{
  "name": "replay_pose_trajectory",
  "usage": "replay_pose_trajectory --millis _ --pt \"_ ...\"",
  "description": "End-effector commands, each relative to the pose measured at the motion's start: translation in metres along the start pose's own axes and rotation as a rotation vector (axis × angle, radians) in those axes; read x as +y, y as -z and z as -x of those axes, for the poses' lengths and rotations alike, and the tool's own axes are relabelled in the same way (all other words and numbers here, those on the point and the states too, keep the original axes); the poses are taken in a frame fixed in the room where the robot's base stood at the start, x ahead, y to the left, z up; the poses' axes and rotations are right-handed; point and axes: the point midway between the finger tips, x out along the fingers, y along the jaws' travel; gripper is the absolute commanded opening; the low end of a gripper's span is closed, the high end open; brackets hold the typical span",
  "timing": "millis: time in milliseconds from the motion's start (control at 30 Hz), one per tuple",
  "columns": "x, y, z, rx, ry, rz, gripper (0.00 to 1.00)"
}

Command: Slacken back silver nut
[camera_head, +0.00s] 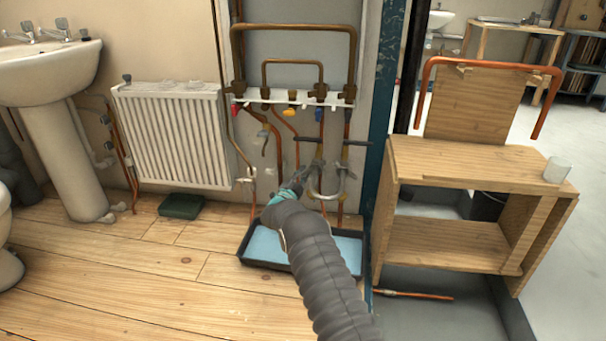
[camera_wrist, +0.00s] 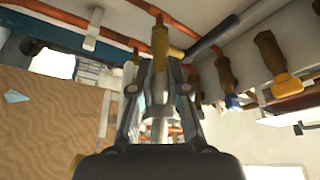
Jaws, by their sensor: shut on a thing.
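In the head view the gripper and arm hide the spot of contact. Grey fittings (camera_head: 316,165) sit on the pipes beside the gripper.
A black tray (camera_head: 262,264) with a blue inside lies under the pipes. Several coloured valve handles hang on the white rail (camera_head: 275,97) above. A radiator (camera_head: 175,135) is on the left, a wooden bench (camera_head: 455,165) on the right. The wooden floor (camera_head: 120,270) at front left is clear.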

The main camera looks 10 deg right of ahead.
Motion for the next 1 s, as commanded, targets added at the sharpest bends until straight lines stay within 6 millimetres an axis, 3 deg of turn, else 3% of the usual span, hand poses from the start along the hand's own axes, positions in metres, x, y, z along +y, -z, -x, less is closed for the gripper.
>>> replay_pose_trajectory --millis 233,267,333,367,767,1000 --pt "0.001 0.000 0.000 0.000 -0.001 0.002 0.00" --pt "0.001 0.000 0.000 0.000 -0.001 0.001 0.20" --pt "0.001 0.000 0.000 0.000 -0.001 0.001 0.37" --pt "0.001 0.000 0.000 0.000 -0.001 0.001 0.41" --pt "0.000 0.000 0.005 0.000 -0.001 -0.001 0.41" --pt "0.000 -0.001 0.039 -0.003 -0.001 0.002 0.41"
